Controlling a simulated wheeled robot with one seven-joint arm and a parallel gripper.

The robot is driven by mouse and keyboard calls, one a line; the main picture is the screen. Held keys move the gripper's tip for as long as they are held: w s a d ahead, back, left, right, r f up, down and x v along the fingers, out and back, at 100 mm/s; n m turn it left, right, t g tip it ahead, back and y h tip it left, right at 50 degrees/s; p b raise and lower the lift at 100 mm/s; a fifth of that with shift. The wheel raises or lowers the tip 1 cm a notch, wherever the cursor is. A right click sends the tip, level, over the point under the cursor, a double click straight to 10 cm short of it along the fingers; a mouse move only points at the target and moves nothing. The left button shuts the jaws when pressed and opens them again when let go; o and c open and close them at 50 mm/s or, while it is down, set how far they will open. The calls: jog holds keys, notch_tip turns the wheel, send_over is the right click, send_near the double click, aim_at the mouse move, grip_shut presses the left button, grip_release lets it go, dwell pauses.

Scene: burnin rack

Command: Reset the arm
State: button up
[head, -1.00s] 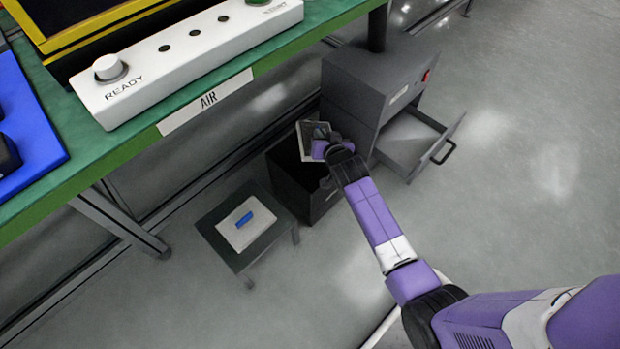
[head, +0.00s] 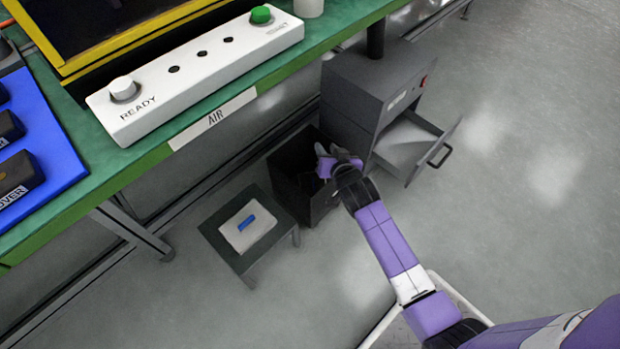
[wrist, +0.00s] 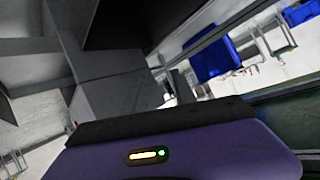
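My purple arm reaches down to the dark open-topped bin (head: 300,205) beside the grey cabinet. My gripper (head: 322,160) is at the bin's upper right rim, in front of the cabinet. The wrist view shows my purple wrist housing (wrist: 170,155) with a yellow and green light, but no fingertips.
The grey cabinet (head: 350,90) has its drawer (head: 405,145) pulled open. A low table (head: 215,235) holds a white pad (head: 240,232) with a blue piece (head: 247,223). The green bench (head: 180,155) carries a white panel (head: 205,70) with a READY knob. Floor at right is clear.

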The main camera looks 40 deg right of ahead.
jog(key=shift+s+a+r, duration=0.15)
jog(key=shift+s+r, duration=0.05)
jog(key=shift+s, duration=0.15)
dwell(0.3)
